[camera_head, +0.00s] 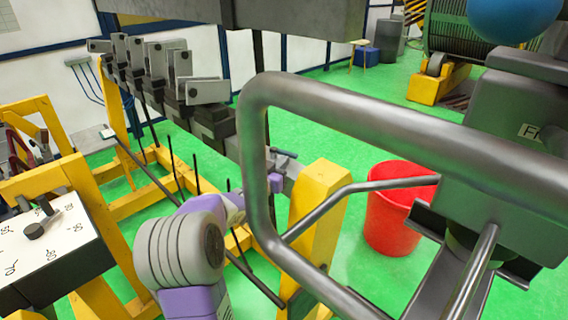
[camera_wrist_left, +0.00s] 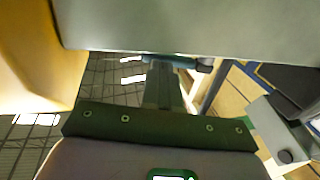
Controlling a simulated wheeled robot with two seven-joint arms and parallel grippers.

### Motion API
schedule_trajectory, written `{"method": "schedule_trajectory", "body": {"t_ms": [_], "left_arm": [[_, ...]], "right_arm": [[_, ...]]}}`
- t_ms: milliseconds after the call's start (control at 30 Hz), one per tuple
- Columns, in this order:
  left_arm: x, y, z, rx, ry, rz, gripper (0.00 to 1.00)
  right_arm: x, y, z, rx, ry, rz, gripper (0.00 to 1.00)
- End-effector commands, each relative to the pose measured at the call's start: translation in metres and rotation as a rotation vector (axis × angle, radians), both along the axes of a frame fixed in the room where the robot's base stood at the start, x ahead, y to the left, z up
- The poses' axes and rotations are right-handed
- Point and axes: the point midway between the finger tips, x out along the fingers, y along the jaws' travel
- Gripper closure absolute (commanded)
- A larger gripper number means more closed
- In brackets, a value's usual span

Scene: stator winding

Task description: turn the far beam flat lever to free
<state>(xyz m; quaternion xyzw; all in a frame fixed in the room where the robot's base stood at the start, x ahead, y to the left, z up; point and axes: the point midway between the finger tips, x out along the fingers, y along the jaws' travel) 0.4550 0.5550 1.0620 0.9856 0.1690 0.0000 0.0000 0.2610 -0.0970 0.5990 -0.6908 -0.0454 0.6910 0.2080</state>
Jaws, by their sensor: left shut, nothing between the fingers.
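My left gripper (camera_head: 268,184) is behind the large grey metal loop, beside the top of a yellow post (camera_head: 318,200). In the left wrist view my left gripper (camera_wrist_left: 164,80) is shut and empty, with its tips close under a broad grey-green surface (camera_wrist_left: 200,25). A small dark bar (camera_head: 284,153) shows just beyond the gripper at the post top. A dark teal bar (camera_wrist_left: 190,62) shows by the fingertips in the left wrist view. I cannot tell for sure that either bar is the flat lever, or whether the gripper touches it. My right gripper is out of view.
The grey metal loop (camera_head: 370,112) hides part of the post and gripper. A beam with several flat plates (camera_head: 205,92) runs at the left. A dial box (camera_head: 45,238) stands front left. A red bucket (camera_head: 395,215) stands on the green floor beyond the post.

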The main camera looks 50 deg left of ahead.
Motion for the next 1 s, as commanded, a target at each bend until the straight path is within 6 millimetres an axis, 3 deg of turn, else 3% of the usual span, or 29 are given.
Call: {"method": "schedule_trajectory", "body": {"t_ms": [200,1000], "left_arm": [[0.012,0.004,0.000,0.000,0.000,0.000,1.00],[0.018,0.003,0.000,0.001,0.000,0.000,1.00]], "right_arm": [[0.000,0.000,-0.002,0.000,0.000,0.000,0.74],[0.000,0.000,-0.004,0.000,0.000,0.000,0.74]]}}
